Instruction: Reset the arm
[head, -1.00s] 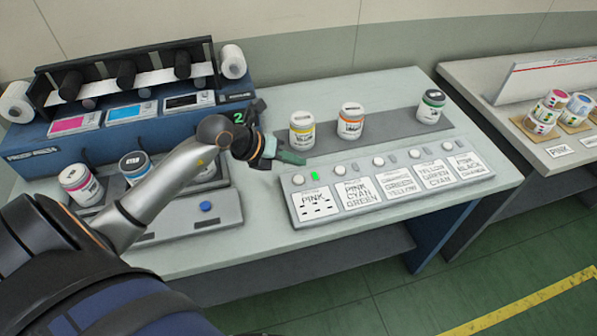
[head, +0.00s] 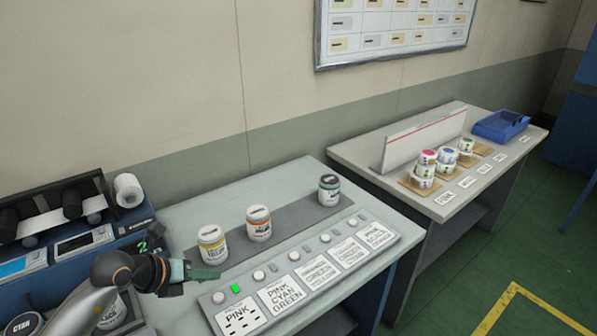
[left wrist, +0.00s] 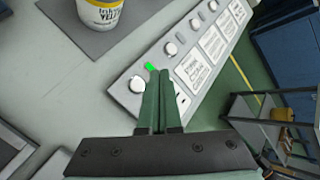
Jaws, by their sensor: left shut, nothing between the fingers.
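My left arm reaches in from the lower left in the head view. My left gripper (head: 207,274) is shut and empty, its green fingers held above the table near the left end of the card panel (head: 208,300). In the left wrist view the closed fingers (left wrist: 158,80) point at the panel (left wrist: 122,92), close to a lit green light (left wrist: 151,67). I cannot tell whether the fingertips touch the panel. My right gripper is not in view.
Yellow-labelled (head: 212,245), orange-labelled (head: 259,224) and green-labelled (head: 329,190) jars stand on a grey strip behind the panel. The blue machine (head: 75,245) is at left. A second table (head: 350,150) holds stacked jars (head: 424,168) and a blue tray (head: 501,125).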

